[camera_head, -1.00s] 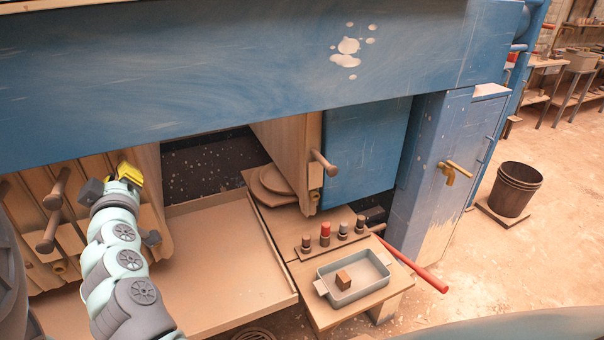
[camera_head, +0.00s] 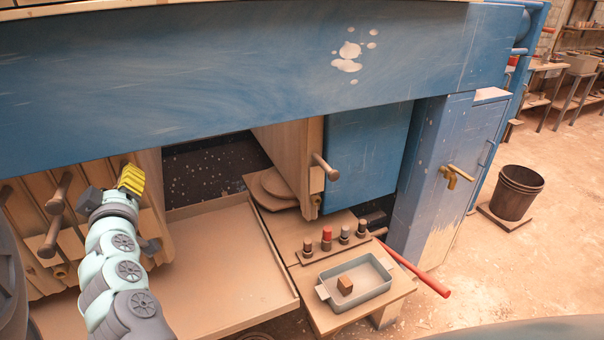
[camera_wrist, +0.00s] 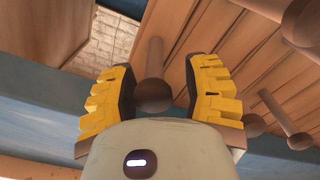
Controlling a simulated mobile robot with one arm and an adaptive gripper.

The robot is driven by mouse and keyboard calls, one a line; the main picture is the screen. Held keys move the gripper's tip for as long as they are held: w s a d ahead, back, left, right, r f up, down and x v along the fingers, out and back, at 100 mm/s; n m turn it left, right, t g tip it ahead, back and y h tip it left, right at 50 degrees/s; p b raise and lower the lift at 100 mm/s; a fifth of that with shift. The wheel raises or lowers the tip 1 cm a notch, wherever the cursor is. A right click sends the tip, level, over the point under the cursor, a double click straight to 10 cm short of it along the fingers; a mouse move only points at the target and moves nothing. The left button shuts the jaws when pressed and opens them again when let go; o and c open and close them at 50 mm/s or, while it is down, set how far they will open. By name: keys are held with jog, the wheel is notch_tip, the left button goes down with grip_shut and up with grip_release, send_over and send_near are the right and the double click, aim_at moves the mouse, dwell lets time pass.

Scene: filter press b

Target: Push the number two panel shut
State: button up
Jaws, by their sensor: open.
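Several tan press panels with round wooden handles stand at the left in the head view (camera_head: 27,211). I cannot tell which one is number two; no number shows. My gripper (camera_head: 131,180) is in front of the rightmost panels of this group. In the wrist view my gripper (camera_wrist: 165,95) is open, its yellow-padded fingers spread. A knob-ended handle (camera_wrist: 154,92) shows between the fingers, and no contact is visible. More handles (camera_wrist: 300,22) stick out of the panels to the right. My arm hides part of the panels in the head view.
A single panel (camera_head: 290,150) with a handle stands right of the dark gap. A tan tray (camera_head: 235,285) lies below. A side shelf holds several knobs (camera_head: 327,238) and a grey dish (camera_head: 372,292) with a brown cube. A red bar (camera_head: 425,277) sticks out right.

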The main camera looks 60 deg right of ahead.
jog(key=v, duration=0.6)
jog(key=shift+s, duration=0.25)
jog(key=shift+a, duration=0.1)
